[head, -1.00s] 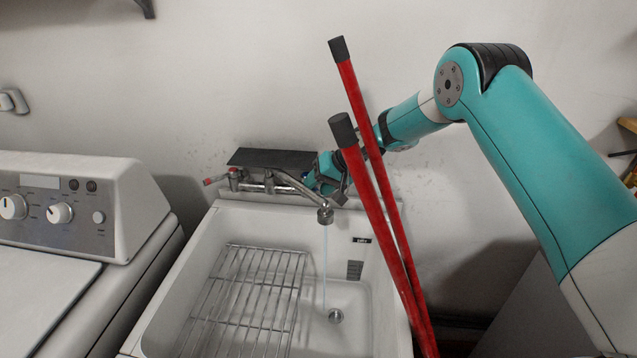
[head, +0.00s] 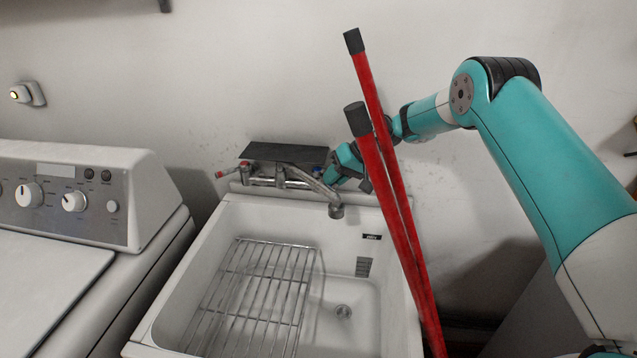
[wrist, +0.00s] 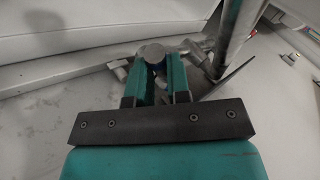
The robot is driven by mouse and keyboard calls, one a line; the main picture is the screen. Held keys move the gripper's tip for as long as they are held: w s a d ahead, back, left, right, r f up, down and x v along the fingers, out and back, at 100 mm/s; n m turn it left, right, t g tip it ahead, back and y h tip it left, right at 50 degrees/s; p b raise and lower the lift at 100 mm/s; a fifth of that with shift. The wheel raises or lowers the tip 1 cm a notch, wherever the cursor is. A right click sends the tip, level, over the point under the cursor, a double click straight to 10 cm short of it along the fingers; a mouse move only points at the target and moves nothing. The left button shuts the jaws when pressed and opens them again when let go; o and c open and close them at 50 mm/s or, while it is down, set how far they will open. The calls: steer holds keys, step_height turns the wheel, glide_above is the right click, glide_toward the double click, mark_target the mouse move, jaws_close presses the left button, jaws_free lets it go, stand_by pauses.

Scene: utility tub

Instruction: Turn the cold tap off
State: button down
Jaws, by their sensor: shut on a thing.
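The wall-mounted faucet (head: 265,181) sits above the utility tub (head: 240,207), its spout (head: 322,192) over the basin. The cold tap (head: 318,171), with a blue mark, is at the faucet's right end. My gripper (head: 334,171) reaches it from the right. In the wrist view my gripper (wrist: 160,82) has its teal fingers around the cold tap's grey round end (wrist: 153,53), with a bit of blue behind. The exact contact is partly hidden. No water shows below the spout. The red-marked hot tap (head: 244,167) is at the left end.
Two red poles (head: 385,185) with black caps lean in front of my forearm, close to it. A wire rack (head: 255,290) lies in the tub. A white washer (head: 80,210) stands at left.

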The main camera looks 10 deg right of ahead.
stand_by(0.3)
steer(key=c, duration=1.1)
jaws_free()
